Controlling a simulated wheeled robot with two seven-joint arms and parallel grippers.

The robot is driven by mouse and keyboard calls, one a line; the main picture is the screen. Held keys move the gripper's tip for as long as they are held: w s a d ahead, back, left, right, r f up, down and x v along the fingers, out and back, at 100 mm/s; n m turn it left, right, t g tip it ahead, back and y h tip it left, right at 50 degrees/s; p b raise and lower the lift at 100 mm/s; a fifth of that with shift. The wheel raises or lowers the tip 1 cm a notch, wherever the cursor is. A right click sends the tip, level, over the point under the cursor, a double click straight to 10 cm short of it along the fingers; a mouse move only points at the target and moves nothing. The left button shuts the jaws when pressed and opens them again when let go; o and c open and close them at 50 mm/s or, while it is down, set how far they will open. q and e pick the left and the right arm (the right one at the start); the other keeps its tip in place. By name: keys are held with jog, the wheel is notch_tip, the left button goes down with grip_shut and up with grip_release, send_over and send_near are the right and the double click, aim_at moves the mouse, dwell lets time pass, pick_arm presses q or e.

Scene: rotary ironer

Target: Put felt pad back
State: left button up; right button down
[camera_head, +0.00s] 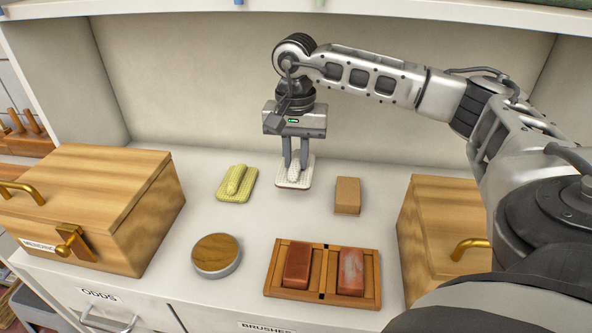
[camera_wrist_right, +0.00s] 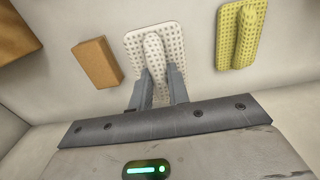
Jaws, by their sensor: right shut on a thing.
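A white dotted pad with a raised grip (camera_head: 294,172) is at the back middle of the counter; it also shows in the right wrist view (camera_wrist_right: 154,45). My right gripper (camera_head: 296,166) points down with its fingers shut on the raised grip. Whether the pad touches the counter I cannot tell. A yellow dotted pad of similar shape (camera_head: 237,183) lies to its left, and a plain tan block (camera_head: 347,195) to its right. Which of these is the felt pad is not clear from looks alone. My left gripper is not in view.
A two-slot wooden tray (camera_head: 323,272) holds two reddish blocks in front. A round wood-topped tin (camera_head: 216,255) stands left of it. Wooden boxes flank the counter at left (camera_head: 105,190) and right (camera_head: 432,225). A shelf edge runs overhead.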

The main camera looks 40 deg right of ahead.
notch_tip(320, 180, down, 4)
jog(key=shift+f+p, duration=0.2)
jog(key=shift+p, duration=0.15)
jog(key=shift+d+f+p, duration=0.1)
jog(key=shift+f+p, duration=0.1)
jog(key=shift+p, duration=0.1)
jog(key=shift+w+f, duration=0.1)
jog(key=shift+f, duration=0.2)
jog(key=c, duration=1.8)
grip_release()
jog(key=shift+f+b, duration=0.1)
jog(key=shift+b, duration=0.2)
jog(key=o, duration=0.5)
jog(key=shift+c, duration=0.2)
